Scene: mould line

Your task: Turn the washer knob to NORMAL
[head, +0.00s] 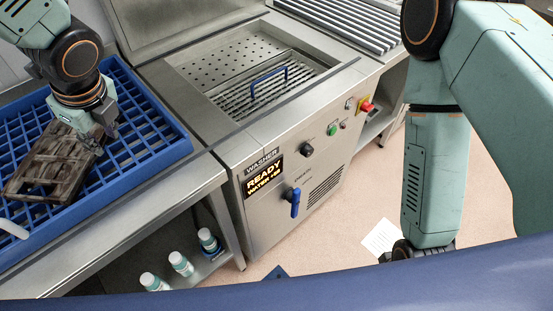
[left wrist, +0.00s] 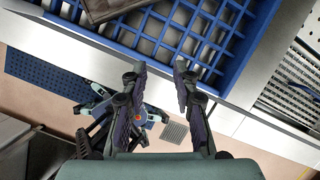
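The washer (head: 270,215) is a steel cabinet in the middle of the head view, with a lit display (head: 264,179) reading READY. A round black knob (head: 306,149) sits on its front panel; its markings and setting are too small to read. My left gripper (head: 103,137) is over the blue rack at the left, well away from the knob. The left wrist view shows its fingers (left wrist: 160,73) apart with nothing between them. My right gripper (head: 405,251) is low at the right, mostly hidden behind the dark blue edge in front; its fingers cannot be made out.
A brown slatted mould (head: 50,165) lies on the blue rack (head: 150,108) beside my left gripper. The panel also has a blue lever (head: 295,203), a green button (head: 332,129) and a red stop button (head: 367,106). Several bottles (head: 180,263) stand on the lower shelf.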

